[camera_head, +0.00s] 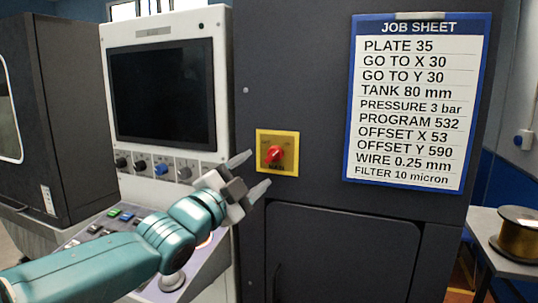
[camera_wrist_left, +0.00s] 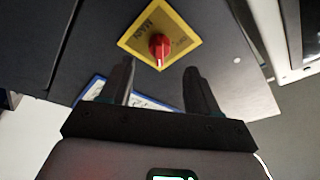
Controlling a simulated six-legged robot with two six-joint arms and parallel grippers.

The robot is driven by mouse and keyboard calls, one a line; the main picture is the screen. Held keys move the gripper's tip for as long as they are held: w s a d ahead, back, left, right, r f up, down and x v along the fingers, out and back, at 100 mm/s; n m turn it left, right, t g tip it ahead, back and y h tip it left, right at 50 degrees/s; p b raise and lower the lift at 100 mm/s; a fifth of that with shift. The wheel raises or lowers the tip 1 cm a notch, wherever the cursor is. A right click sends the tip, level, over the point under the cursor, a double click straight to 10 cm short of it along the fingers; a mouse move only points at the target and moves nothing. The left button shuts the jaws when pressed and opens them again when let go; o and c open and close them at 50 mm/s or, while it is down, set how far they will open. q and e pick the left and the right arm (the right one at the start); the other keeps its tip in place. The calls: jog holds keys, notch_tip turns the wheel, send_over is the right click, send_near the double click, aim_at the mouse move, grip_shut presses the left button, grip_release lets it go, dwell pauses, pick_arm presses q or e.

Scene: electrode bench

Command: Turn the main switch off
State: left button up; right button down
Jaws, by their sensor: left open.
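The main switch is a red rotary knob (camera_head: 273,154) on a yellow square plate (camera_head: 289,136), mounted on the dark cabinet front. In the left wrist view the red knob (camera_wrist_left: 159,46) sits on its yellow plate (camera_wrist_left: 141,39), beyond the fingertips and between their lines. My left gripper (camera_head: 254,172) is open and empty, just left of and below the knob, with a gap to it. Its fingers also show in the left wrist view (camera_wrist_left: 158,75), spread apart. My right gripper is in neither view.
A control panel with a dark screen (camera_head: 163,90), a row of knobs (camera_head: 161,168) and buttons (camera_head: 115,212) stands to the left. A job sheet (camera_head: 417,103) hangs right of the switch. A wire spool (camera_head: 519,238) sits on a table at the right edge.

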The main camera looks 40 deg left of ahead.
aim_at(270, 158)
pick_arm(q)
jog(key=p+x, duration=0.1)
jog(key=x, duration=0.4)
jog(key=shift+w+d+r, duration=0.15)
jog(key=shift+d+r, duration=0.05)
jog(key=shift+w+a+p, duration=0.15)
jog(key=shift+w+p, duration=0.15)
jog(key=shift+w, duration=0.4)
jog(key=c, duration=1)
